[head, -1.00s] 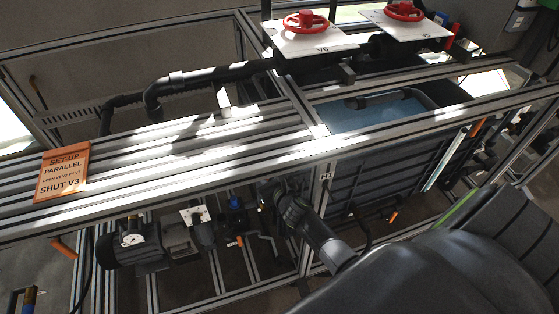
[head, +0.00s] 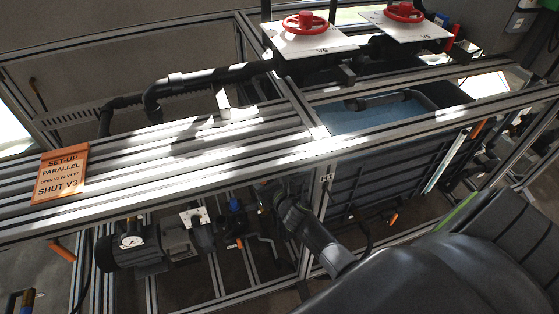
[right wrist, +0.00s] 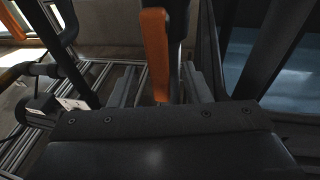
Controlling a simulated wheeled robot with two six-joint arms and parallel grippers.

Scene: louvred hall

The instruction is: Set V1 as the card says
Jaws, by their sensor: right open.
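The orange card (head: 61,172) lies on the slatted top at the left in the head view. It reads "SET-UP PARALLEL" and "SHUT V3"; the small line between starts with "OPEN" and is hard to read. In the right wrist view an upright orange lever (right wrist: 156,52) stands between the two grey fingers of my right gripper (right wrist: 160,88). The fingers are open and apart, one on each side of it. I see no V1 label. In the head view my right arm reaches under the frame's front rail; its fingertips are hidden. My left gripper is out of view.
Red handwheels V6 (head: 305,22) and V5 (head: 404,12) sit on white plates at the back. A pump with a gauge (head: 132,241) stands below the top. An orange handle (head: 62,251) is at lower left. Frame rails and a water tank (head: 385,180) crowd the arm.

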